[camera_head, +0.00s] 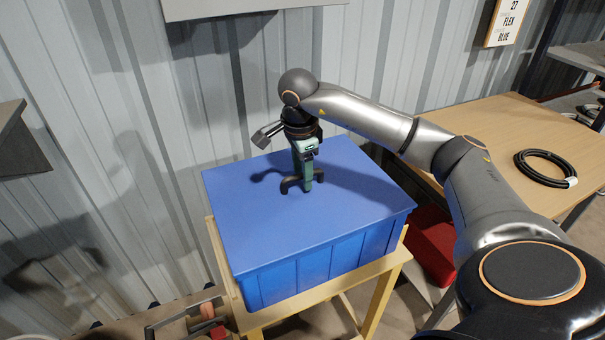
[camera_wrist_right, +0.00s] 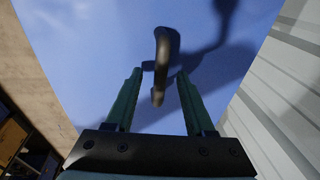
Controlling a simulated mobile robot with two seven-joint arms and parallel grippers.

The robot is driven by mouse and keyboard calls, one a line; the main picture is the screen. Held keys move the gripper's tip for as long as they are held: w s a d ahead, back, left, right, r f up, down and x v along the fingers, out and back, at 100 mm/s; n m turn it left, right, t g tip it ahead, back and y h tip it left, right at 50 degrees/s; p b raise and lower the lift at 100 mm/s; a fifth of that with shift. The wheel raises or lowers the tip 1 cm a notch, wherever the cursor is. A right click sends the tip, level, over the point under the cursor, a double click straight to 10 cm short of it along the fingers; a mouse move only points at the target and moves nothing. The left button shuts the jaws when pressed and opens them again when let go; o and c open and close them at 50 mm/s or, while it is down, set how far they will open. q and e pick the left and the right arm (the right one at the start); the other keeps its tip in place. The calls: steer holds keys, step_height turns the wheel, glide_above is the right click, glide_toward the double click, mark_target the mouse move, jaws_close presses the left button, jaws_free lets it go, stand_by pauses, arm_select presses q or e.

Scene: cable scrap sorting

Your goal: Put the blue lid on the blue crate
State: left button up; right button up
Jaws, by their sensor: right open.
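The blue lid (camera_head: 255,215) lies flat over the top of the blue crate (camera_head: 340,262), and its edges look lined up with the crate's rim. I see no clear gap between them along the front. A dark handle (camera_head: 288,186) stands up from the lid's middle. My right gripper (camera_head: 303,180) points down at the handle from above. In the right wrist view the handle (camera_wrist_right: 161,60) shows between the two green fingers, which are apart, with space on either side of it. My left gripper is not in view.
The crate stands on a light wooden stand (camera_head: 372,272). A corrugated metal wall (camera_head: 110,130) rises close behind. At right is a wooden table (camera_head: 485,115) with a black cable coil (camera_head: 545,168). A red bin (camera_head: 432,245) sits low between stand and table.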

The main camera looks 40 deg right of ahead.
mark_target(301, 194)
step_height(301, 194, up, 11)
steer(key=s+a+p, duration=0.1)
steer(key=shift+a+r, duration=0.2)
steer(key=shift+a, duration=0.1)
steer(key=shift+s, duration=0.1)
